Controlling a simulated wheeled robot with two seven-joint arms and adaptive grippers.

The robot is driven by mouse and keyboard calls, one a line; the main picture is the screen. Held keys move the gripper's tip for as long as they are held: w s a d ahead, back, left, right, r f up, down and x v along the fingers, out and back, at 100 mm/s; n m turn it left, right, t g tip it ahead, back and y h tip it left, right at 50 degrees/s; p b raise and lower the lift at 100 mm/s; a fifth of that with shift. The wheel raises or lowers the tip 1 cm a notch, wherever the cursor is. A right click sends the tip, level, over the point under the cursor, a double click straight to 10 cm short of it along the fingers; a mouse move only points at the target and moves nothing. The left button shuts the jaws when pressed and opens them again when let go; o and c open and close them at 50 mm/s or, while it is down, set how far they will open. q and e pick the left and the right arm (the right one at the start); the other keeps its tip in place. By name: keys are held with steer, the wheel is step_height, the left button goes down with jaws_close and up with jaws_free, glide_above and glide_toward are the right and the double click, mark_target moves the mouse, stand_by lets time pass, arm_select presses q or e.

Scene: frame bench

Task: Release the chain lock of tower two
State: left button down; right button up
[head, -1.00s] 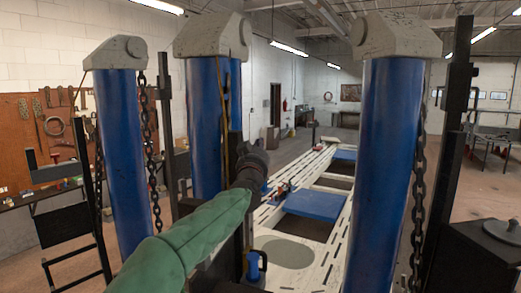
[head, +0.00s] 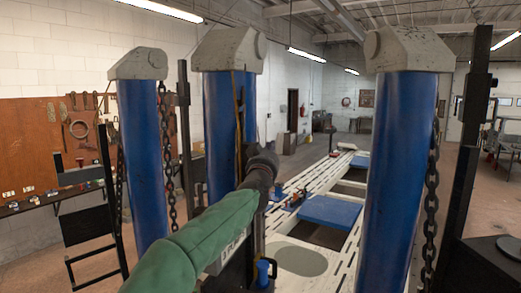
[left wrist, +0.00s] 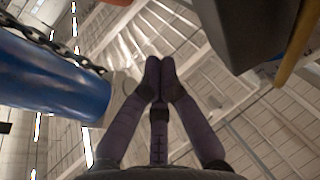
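Blue towers with grey heads stand around the frame bench: a left one (head: 142,150), a middle one (head: 222,130) and a right one (head: 395,165). I cannot tell for sure which is tower two. Dark chains hang beside the left tower (head: 167,160) and the right tower (head: 431,200). My left gripper (head: 264,160) is in front of the middle tower's right edge, at the end of my green-sleeved arm. In the left wrist view its fingers (left wrist: 160,68) meet at the tips, with nothing visible between them. No chain lock is clearly visible. My right gripper is not in view.
The white slotted bench deck (head: 345,240) with blue panels (head: 330,211) extends behind the towers. A blue jug-like object (head: 264,272) is low by my arm. In the left wrist view a blue column (left wrist: 50,80) with a chain (left wrist: 50,42) is at left.

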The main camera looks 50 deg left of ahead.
arm_select(q)
steer(key=s+d+r, duration=0.3)
steer(key=s+d, duration=0.8)
steer(key=s, duration=0.5)
steer(key=shift+s, duration=0.15)
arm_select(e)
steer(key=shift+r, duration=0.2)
arm_select(q)
steer(key=shift+a, duration=0.1)
steer(key=shift+r, duration=0.1)
